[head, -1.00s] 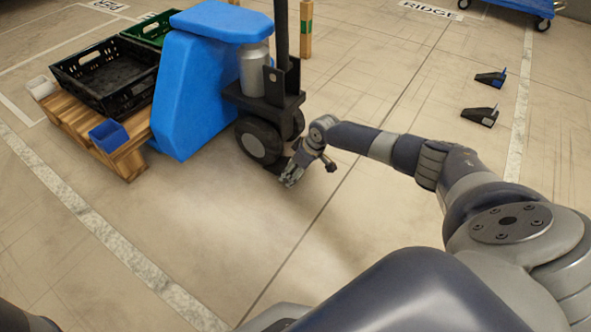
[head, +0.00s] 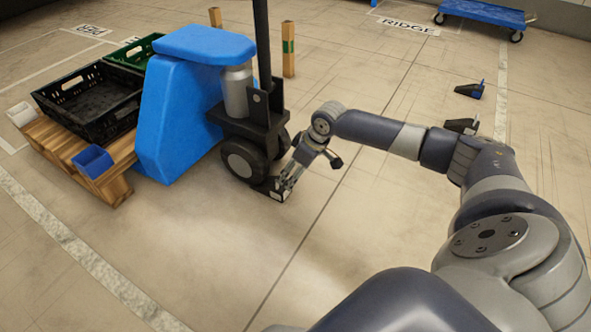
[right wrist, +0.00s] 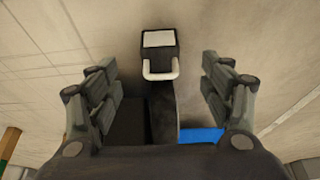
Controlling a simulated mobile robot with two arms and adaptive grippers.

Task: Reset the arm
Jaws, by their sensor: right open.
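My right arm reaches in from the right in the head view. Its gripper (head: 287,186) points down, low beside the blue pallet truck (head: 178,125), at the truck's low black front part (head: 274,192). In the right wrist view the two fingers of the right gripper (right wrist: 160,90) are spread wide apart. Between and beyond them lies a black part with a pale plate (right wrist: 158,40) and a white loop handle (right wrist: 160,73). No finger touches it in that view. My left gripper is not in view.
The truck's dark wheel (head: 243,163) and black mast (head: 263,60) stand close to the gripper. A wooden pallet (head: 115,185) at left bears a black crate (head: 92,122), a green crate (head: 135,52) and a blue bin (head: 93,161). A blue cart (head: 482,12) stands far back. Floor at the front is clear.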

